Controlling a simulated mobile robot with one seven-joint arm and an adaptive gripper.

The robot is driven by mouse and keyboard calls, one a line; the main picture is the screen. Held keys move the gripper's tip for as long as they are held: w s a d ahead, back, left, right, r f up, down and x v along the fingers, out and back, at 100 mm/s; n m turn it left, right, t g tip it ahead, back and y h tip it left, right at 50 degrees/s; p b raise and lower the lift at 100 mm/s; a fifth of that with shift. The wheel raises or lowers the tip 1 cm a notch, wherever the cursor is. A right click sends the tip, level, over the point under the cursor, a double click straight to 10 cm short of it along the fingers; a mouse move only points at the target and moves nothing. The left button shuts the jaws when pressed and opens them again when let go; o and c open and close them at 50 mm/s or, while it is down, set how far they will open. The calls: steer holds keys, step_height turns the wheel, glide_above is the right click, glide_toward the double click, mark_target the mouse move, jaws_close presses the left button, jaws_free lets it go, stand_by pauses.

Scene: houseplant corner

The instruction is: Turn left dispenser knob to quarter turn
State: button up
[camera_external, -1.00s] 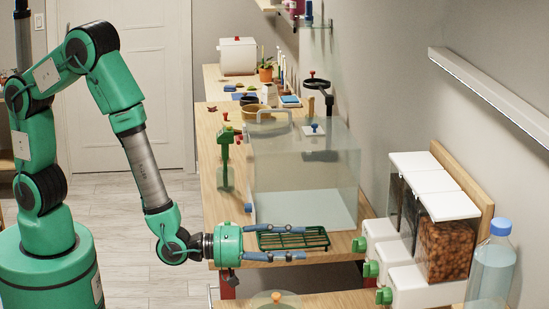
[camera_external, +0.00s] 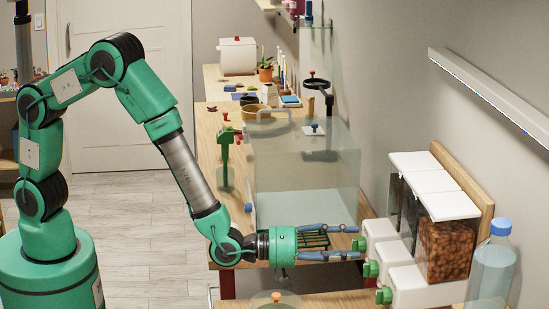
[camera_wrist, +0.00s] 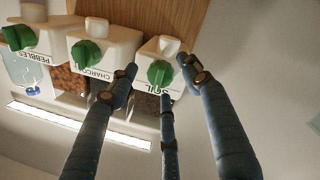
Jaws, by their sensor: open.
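Three white dispensers with green knobs hang on a wooden board. In the wrist view their labels read soil, charcoal and pebbles. The soil dispenser's knob (camera_wrist: 160,73) is the farthest one in the external view (camera_external: 359,243); seen from my side it is the left one. My gripper (camera_external: 357,241) is open, with blue fingers pointing at this knob. In the wrist view my fingertips (camera_wrist: 158,78) stand around the knob, one on each side and one below it in the picture. Contact cannot be told. The charcoal knob (camera_wrist: 88,52) and pebbles knob (camera_wrist: 18,37) are beside it.
A green wire rack (camera_external: 314,239) lies on the bench behind my fingers. A clear case (camera_external: 300,180) stands beyond it. A bottle with a blue cap (camera_external: 492,265) stands right of the dispensers. A round lidded jar (camera_external: 276,300) is in front.

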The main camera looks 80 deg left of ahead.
steer(key=shift+w, duration=0.4)
steer(key=c, duration=1.2)
steer(key=shift+o, duration=0.2)
